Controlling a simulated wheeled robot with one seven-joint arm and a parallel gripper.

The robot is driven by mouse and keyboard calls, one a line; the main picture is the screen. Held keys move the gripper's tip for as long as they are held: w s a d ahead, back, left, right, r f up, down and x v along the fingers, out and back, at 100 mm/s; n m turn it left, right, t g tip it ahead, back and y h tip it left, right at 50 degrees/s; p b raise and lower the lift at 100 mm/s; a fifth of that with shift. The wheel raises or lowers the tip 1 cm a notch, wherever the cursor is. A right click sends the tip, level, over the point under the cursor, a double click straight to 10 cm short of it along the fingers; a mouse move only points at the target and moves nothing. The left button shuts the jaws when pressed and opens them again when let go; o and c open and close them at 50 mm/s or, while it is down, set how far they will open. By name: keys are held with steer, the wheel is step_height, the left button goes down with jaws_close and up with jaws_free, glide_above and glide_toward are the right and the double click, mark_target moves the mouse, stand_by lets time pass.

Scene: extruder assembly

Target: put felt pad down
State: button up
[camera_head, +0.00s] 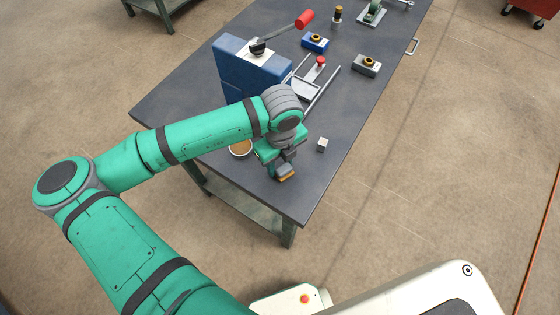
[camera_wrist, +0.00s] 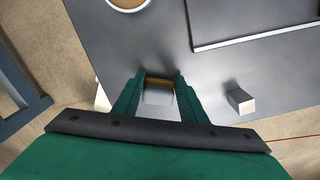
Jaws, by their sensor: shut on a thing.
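My gripper (camera_head: 284,167) is low over the near end of the dark table (camera_head: 310,190), close to its front edge. It is shut on a small piece with a yellow-brown face (camera_head: 287,174), which I take to be the felt pad. In the wrist view the fingers (camera_wrist: 161,80) pinch this pad (camera_wrist: 158,81), seen as a brown strip with a pale grey block-like part beside it. I cannot tell whether its underside touches the table.
A small pale metal cube (camera_head: 322,145) stands right of my gripper. A round tan-filled dish (camera_head: 240,148) is to the left. A blue box-like machine (camera_head: 248,68), a metal frame tray (camera_head: 306,90) and a red button (camera_head: 321,61) stand farther back. Bare tabletop surrounds the gripper.

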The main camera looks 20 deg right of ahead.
steer(key=shift+f, duration=0.25)
steer(key=o, duration=1)
steer(key=shift+f, duration=0.1)
step_height(320, 180, up, 13)
steer(key=shift+f, duration=0.15)
stand_by(0.4)
